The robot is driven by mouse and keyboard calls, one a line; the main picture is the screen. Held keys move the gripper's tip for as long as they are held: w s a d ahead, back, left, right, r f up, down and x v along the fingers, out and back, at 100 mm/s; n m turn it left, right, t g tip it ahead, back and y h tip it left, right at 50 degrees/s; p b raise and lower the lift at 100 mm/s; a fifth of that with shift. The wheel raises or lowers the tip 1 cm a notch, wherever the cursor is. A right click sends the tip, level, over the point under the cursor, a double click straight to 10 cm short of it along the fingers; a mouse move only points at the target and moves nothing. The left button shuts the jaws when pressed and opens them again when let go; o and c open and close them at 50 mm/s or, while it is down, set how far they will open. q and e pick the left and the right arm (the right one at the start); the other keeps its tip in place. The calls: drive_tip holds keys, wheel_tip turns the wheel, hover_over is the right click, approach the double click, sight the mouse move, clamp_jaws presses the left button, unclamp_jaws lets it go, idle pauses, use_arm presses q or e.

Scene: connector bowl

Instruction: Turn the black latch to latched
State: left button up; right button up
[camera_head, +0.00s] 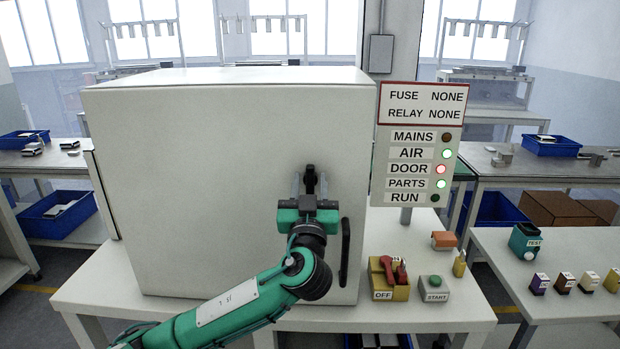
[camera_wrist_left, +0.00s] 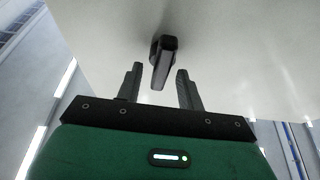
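The black latch (camera_head: 310,174) is on the front of the closed-looking white cabinet door (camera_head: 200,190), above a black vertical handle (camera_head: 345,252). In the left wrist view the latch (camera_wrist_left: 163,62) is a short dark lever on a round base, pointing roughly toward my gripper. My left gripper (camera_head: 310,185) is open, with its fingers on either side of the latch's line. In the left wrist view the gripper (camera_wrist_left: 160,80) shows gaps between both fingers and the latch; the lever's lower end lies between the fingertips. My right gripper is in neither view.
A sign panel (camera_head: 415,145) right of the cabinet shows DOOR lit red, AIR and PARTS green, MAINS and RUN dark. A red switch on a yellow box (camera_head: 389,279) and a START button box (camera_head: 434,289) stand on the bench. A side table (camera_head: 560,310) holds small coloured parts.

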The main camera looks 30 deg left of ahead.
use_arm(q)
drive_tip(key=shift+w+a+r, duration=0.1)
drive_tip(key=shift+w, duration=0.1)
drive_tip(key=c, duration=0.8)
drive_tip(key=shift+o, duration=0.2)
